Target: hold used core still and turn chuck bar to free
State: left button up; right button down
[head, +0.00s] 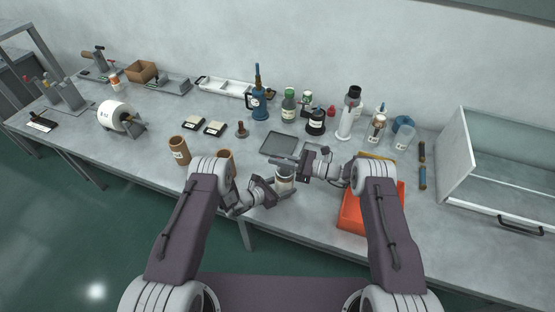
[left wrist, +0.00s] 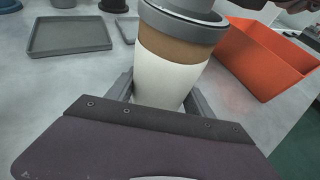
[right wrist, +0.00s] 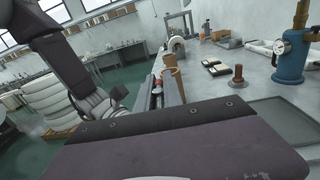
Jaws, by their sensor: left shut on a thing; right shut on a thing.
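The used core (head: 285,184) stands upright near the table's front edge, pale below with a brown band. It fills the middle of the left wrist view (left wrist: 165,75), with a grey ring around its top. My left gripper (head: 272,190) is shut on the core from the left, a finger on each side. My right gripper (head: 302,167) is above and right of the core, shut on the grey chuck bar (head: 283,162) at the core's top.
An orange bin (head: 354,212) stands close on the right. A grey tray (head: 279,144) lies just behind the core. Brown cups (head: 180,150) stand to the left. A blue torch-like canister (head: 258,105) and several bottles stand farther back. A glass-fronted cabinet (head: 500,165) is at far right.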

dwell(0.9)
jog(key=c, duration=1.5)
grip_release()
jog(key=shift+o, duration=0.2)
jog(key=shift+d, duration=0.1)
